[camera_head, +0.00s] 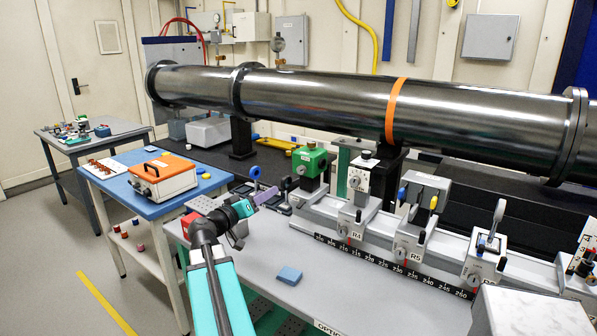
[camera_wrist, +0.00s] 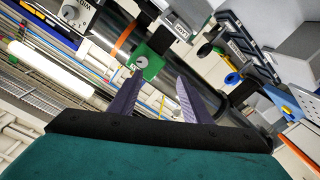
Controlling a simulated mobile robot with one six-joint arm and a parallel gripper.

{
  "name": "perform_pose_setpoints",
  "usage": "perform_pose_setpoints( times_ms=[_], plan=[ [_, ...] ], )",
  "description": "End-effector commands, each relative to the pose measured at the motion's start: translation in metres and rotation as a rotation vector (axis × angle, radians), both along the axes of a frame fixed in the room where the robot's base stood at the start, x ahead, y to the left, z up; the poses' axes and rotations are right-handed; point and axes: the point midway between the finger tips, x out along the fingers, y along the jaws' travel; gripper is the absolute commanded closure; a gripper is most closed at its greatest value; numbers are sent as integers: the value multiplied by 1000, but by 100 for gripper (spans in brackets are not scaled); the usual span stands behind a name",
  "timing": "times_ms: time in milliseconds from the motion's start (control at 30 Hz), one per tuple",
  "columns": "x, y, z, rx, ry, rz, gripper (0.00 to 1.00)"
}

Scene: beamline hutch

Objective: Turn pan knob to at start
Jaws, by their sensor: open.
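I cannot tell for sure which knob is the pan knob. A green device (camera_head: 310,163) with a dark knob on top stands at the left end of the grey rail (camera_head: 345,232). It also shows in the wrist view (camera_wrist: 153,66), with a round pale dial on its face. To its right is a white unit (camera_head: 357,180) with a dark top knob and a dial; this unit is partly cut off in the wrist view (camera_wrist: 78,14). My gripper (camera_head: 265,192) is left of the green device and apart from it. Its two purple fingers (camera_wrist: 158,78) are spread and empty. No start mark is readable.
A large steel pipe (camera_head: 330,98) with an orange band runs behind the rail. Several carriages with levers, such as the one marked R5 (camera_head: 412,240), sit along the rail. A blue block (camera_head: 289,276) lies on the bench front. An orange-topped case (camera_head: 163,177) stands on the left table.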

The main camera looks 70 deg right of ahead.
Motion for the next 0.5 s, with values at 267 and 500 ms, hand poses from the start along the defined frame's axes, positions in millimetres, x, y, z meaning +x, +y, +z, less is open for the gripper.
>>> perform_pose_setpoints(
  times_ms=[267,500],
  plan=[
    [-29,-13,32,-42,-14,-44,56],
    [-29,-12,31,-41,-13,-43,56]
  ],
)
